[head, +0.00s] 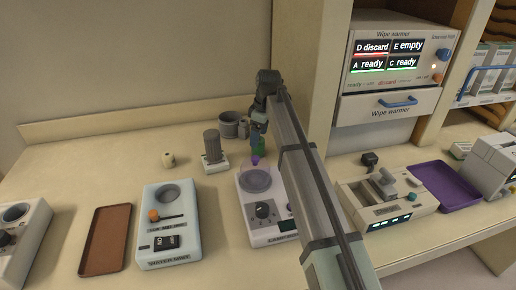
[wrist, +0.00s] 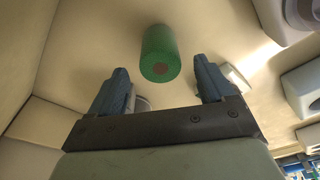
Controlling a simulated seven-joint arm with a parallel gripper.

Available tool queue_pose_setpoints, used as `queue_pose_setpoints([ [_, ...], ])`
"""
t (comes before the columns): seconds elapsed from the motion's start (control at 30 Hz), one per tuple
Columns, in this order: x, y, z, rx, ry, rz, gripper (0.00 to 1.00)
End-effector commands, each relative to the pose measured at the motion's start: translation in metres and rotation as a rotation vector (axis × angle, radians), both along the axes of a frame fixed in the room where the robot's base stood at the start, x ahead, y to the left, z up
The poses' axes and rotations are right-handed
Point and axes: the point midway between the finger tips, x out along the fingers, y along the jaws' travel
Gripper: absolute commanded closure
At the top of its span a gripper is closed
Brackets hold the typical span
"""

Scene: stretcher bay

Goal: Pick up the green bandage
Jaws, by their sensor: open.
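The green bandage (wrist: 160,45) is a green roll with a brown core at its near end. In the wrist view it is centred between my fingers, a little beyond the fingertips. In the head view only a small green patch (head: 260,148) shows, just below my gripper (head: 258,136), and my arm hides part of that area. My gripper (wrist: 160,68) is open, with a blue-grey finger on either side and clear space between each finger and the roll. I cannot tell how far the roll is from the fingertips.
A pale device with a round dish (head: 257,181) stands below my gripper. A grey cylinder on a base (head: 212,147) and grey cups (head: 229,124) are close by. A brown tray (head: 106,240) and a pale blue device (head: 167,235) are left; a purple tray (head: 447,186) is right.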

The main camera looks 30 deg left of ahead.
Motion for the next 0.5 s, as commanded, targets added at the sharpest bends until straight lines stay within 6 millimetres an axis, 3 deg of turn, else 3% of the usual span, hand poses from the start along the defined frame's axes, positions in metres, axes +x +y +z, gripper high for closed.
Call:
queue_pose_setpoints([
  [0.23, -0.001, 0.001, -0.014, -0.001, 0.001, 0.000, 0.19],
  [0.5, -0.002, 0.005, -0.048, -0.001, 0.001, 0.000, 0.19],
])
